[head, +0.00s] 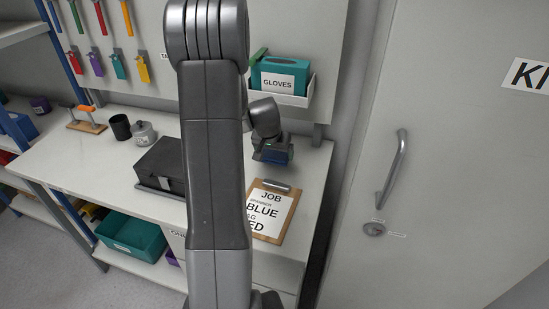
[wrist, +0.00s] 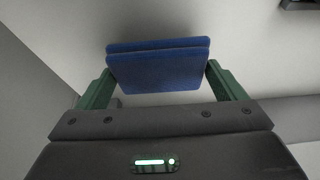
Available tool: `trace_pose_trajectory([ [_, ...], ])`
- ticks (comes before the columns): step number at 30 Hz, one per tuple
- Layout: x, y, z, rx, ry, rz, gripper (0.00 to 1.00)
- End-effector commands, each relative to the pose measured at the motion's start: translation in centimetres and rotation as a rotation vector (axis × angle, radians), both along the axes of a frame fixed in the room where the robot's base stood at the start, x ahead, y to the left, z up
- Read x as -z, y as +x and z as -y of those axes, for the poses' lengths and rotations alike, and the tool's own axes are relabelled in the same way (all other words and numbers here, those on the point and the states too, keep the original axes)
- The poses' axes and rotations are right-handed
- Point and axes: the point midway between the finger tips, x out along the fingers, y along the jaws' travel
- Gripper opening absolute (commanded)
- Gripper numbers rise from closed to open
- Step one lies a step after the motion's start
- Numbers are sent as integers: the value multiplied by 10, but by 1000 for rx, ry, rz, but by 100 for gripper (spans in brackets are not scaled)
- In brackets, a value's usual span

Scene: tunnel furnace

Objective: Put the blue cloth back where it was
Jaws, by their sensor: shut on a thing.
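The blue cloth (wrist: 158,72) is folded flat and sits between the two green fingers of my gripper (wrist: 158,82) in the wrist view. The fingers are shut on its left and right sides. In the head view my gripper (head: 274,156) is over the right end of the white workbench (head: 100,165), behind the clipboard and below the gloves box. Only a small dark blue part of the cloth shows there. The wrist view shows a pale surface beyond the cloth; I cannot tell the gap or whether they touch.
A clipboard (head: 267,212) lies on the bench in front of my gripper. A teal gloves box (head: 282,77) sits in a wall tray above. A black case (head: 160,164), a grey lidded pot (head: 143,133) and a black cup (head: 120,127) stand left. A door (head: 440,140) is at right.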

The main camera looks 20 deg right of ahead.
Motion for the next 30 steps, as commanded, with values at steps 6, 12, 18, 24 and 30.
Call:
trace_pose_trajectory([
  [6,29,0,1,0,1,-3,72],
  [12,34,3,2,0,1,-1,72],
  [18,35,3,2,0,1,-1,72],
  [24,37,3,2,0,1,-2,100],
  [30,37,3,2,0,1,-2,100],
])
